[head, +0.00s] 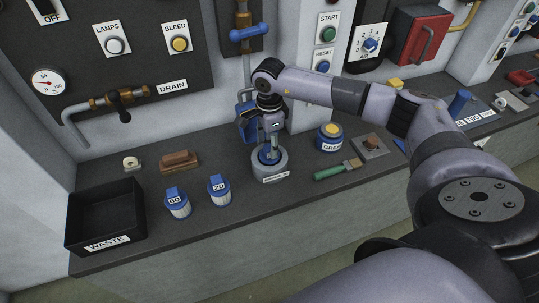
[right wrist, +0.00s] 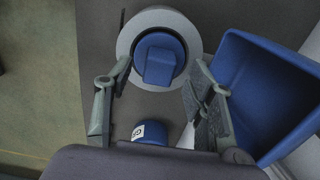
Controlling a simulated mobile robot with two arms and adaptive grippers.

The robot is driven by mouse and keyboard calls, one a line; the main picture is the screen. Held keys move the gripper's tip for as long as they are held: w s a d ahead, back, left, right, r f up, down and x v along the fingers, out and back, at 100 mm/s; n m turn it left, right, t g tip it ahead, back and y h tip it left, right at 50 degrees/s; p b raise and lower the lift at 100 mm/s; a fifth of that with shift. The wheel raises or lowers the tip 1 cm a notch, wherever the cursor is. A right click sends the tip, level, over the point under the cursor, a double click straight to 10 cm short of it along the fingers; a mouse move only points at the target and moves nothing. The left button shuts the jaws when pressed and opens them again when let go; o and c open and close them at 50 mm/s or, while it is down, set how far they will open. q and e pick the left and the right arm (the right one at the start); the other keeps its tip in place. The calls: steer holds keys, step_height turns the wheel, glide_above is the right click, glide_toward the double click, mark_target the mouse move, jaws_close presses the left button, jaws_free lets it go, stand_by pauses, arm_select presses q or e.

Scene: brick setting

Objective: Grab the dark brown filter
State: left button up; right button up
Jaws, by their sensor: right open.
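I cannot pick out a dark brown filter by colour in either view. My right gripper (head: 270,147) points down over a grey round holder (head: 282,168) with a blue cap (head: 265,157) in it. In the right wrist view the gripper (right wrist: 161,72) is open, its fingers on either side of the blue cap (right wrist: 158,62) and the grey holder (right wrist: 128,38). Nothing is visibly gripped. What lies under the cap is hidden. A brown block (head: 180,161) lies on the counter to the left. My left gripper is not in view.
A blue bin (right wrist: 262,95) is close beside the right finger. Blue-topped canisters marked 60 (head: 177,203) and 20 (head: 219,190), and a black waste box (head: 105,215), stand left. A green-handled brush (head: 335,171) and a blue tin (head: 330,138) are right.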

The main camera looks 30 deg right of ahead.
steer(key=shift+f, duration=0.55)
jaws_close()
stand_by(0.5)
